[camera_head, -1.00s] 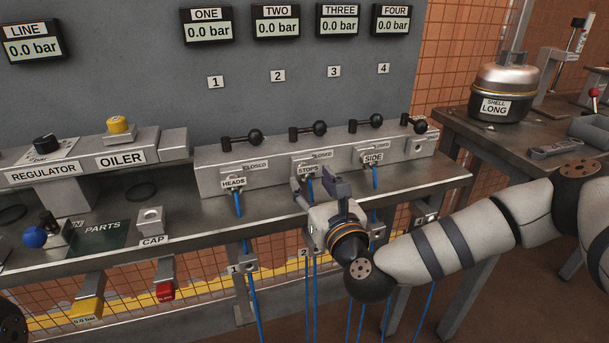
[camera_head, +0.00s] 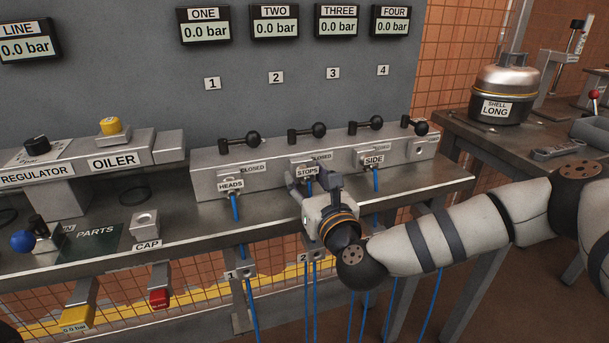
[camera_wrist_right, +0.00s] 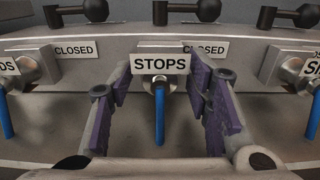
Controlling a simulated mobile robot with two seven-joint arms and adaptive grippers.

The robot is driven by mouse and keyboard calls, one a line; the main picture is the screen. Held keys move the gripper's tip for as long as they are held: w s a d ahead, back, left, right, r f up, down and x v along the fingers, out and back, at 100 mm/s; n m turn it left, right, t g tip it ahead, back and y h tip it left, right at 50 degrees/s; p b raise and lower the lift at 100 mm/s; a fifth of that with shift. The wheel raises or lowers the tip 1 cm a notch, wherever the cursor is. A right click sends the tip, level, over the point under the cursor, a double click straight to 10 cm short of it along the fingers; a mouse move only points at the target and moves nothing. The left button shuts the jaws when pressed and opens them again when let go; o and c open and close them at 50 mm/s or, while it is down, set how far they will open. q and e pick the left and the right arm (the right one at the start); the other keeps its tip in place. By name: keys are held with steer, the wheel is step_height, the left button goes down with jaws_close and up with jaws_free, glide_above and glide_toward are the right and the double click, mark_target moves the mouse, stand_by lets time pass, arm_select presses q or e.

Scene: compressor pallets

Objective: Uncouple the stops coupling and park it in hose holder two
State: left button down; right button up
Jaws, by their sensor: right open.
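The stops coupling, with its white STOPS label (camera_head: 306,172), sits at the second outlet of the grey manifold. In the right wrist view its STOPS label (camera_wrist_right: 160,64) is centred, with a blue hose (camera_wrist_right: 159,115) hanging below. My right gripper (camera_head: 312,176) is open. In the right wrist view its two purple-padded fingers (camera_wrist_right: 167,90) stand on either side of the coupling, with gaps visible. Hose holder two (camera_head: 308,258) is under the bench's front edge, marked 2, partly behind my right gripper. My left gripper is not in view.
The HEADS coupling (camera_head: 231,185) is on the left and the SIDE coupling (camera_head: 373,160) on the right, each with a blue hose. Black valve handles top the manifold (camera_head: 270,174); the HEADS and STOPS outlets read CLOSED. Hose holder one (camera_head: 240,272) is left of holder two.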

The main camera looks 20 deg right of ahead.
mark_target(309, 181)
stand_by(0.8)
jaws_close()
steer(key=shift+s+p, duration=0.45)
steer(key=shift+s, duration=2.15)
steer(key=shift+s+d+f, duration=0.1)
steer(key=shift+s, duration=0.35)
